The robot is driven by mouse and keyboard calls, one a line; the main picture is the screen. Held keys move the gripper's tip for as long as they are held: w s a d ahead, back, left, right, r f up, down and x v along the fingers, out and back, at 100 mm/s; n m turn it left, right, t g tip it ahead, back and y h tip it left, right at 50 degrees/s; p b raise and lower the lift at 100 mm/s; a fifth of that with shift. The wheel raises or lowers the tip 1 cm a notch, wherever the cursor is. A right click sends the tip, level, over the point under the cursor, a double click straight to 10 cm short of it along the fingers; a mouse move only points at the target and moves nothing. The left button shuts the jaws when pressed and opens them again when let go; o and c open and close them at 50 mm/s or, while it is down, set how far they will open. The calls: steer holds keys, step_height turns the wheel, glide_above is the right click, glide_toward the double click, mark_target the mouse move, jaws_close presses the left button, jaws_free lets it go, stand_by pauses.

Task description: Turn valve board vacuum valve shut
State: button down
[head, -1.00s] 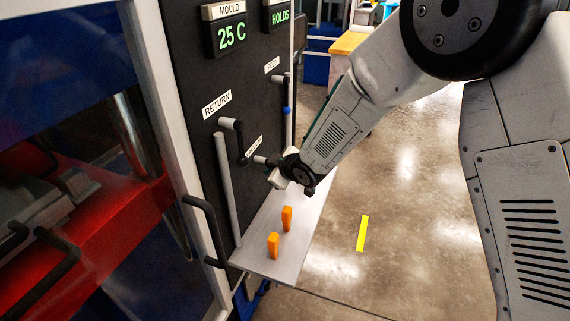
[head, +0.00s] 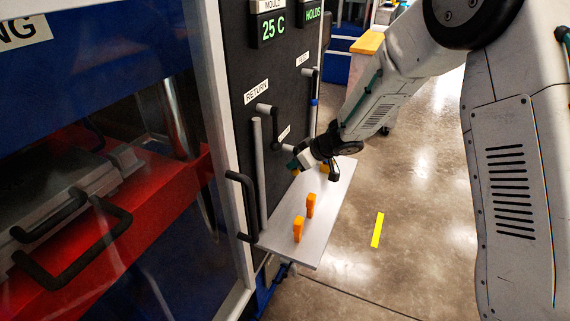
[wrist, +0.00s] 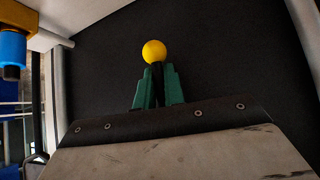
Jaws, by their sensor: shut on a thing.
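The black valve board (head: 268,110) stands upright left of my arm. The vacuum valve's lever shows in the wrist view as a dark bar (wrist: 157,78) topped by a yellow ball (wrist: 154,52). My gripper (wrist: 158,88) has its green fingers closed on either side of this bar, with the ball just beyond the fingertips. In the head view my gripper (head: 297,163) is low against the board, under a partly hidden label (head: 284,132). There my wrist hides most of the valve, so the lever's angle to its pipe is unclear.
A grey shelf (head: 285,247) juts out below, with upright orange pieces (head: 310,205) close under my gripper. The return valve (head: 270,115) and a black door handle (head: 243,200) are to the left. Open floor (head: 420,220) lies to the right.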

stand_by(0.3)
steer(key=c, duration=1.5)
jaws_free()
steer(key=shift+a, duration=0.1)
steer(key=v, duration=0.7)
steer(key=shift+s+d+r, duration=0.15)
steer(key=shift+d+r, duration=0.05)
steer(key=shift+r, duration=0.1)
